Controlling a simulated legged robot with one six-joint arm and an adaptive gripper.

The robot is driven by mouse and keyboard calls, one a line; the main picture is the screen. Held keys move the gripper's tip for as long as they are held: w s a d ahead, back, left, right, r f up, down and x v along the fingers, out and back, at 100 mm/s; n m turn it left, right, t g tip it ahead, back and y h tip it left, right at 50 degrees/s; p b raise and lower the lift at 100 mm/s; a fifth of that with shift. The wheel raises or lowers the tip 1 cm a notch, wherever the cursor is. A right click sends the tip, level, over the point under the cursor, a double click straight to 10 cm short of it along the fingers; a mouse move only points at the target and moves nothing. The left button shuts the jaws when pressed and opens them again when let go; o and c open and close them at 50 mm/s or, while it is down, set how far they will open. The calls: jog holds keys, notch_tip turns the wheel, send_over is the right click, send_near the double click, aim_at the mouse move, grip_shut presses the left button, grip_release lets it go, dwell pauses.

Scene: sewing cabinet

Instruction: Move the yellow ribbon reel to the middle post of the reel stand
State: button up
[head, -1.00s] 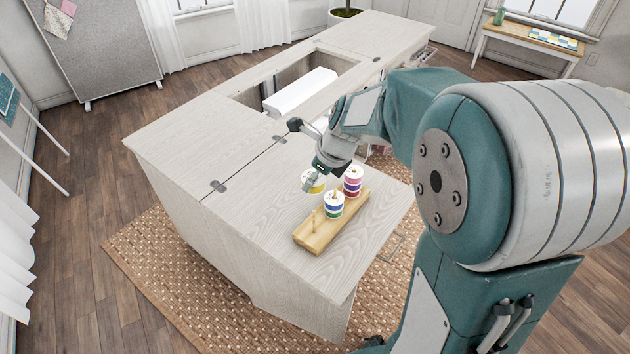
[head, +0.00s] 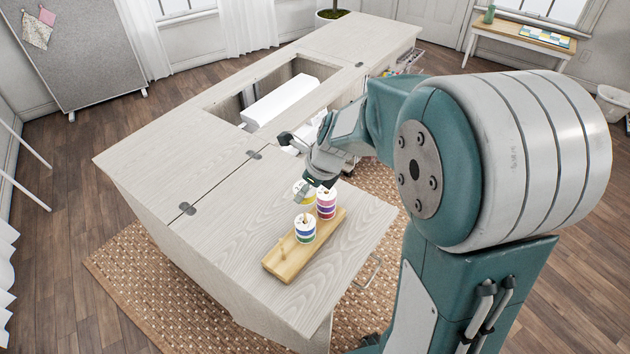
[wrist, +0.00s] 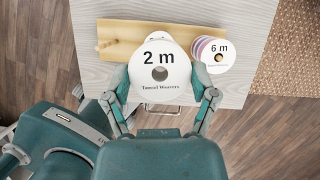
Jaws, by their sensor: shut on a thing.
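The yellow ribbon reel (head: 303,192) is held in my gripper (head: 313,192), beside and behind the reels on the stand in the head view. In the wrist view its white face, marked "2 m" (wrist: 159,84), lies between my two fingers. The wooden reel stand (head: 283,264) lies on the cabinet top. Its near post (head: 285,245) is bare. A blue-and-green reel (head: 304,232) sits at the middle, with a post tip showing at its top. A red-and-purple reel (head: 326,207) is at the far end. The held reel hides the stand's middle in the wrist view.
The pale cabinet top (head: 222,210) is clear to the left of the stand. An opening with a white sewing machine (head: 280,101) lies farther back. The cabinet edge is close to the stand's right side. The "6 m" reel (wrist: 215,53) is right of my fingers.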

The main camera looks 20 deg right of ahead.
aim_at(316, 197)
jog(key=a+f, duration=0.2)
jog(key=f, duration=0.1)
jog(key=shift+a+f, duration=0.1)
jog(key=shift+f, duration=0.15)
jog(key=d, duration=0.3)
jog(key=shift+d, duration=0.4)
jog(key=shift+a, duration=0.8)
jog(key=shift+d, duration=1.05)
jog(key=shift+a, duration=1)
jog(key=shift+a, duration=0.15)
jog(key=shift+a, duration=0.6)
jog(key=shift+d, duration=0.55)
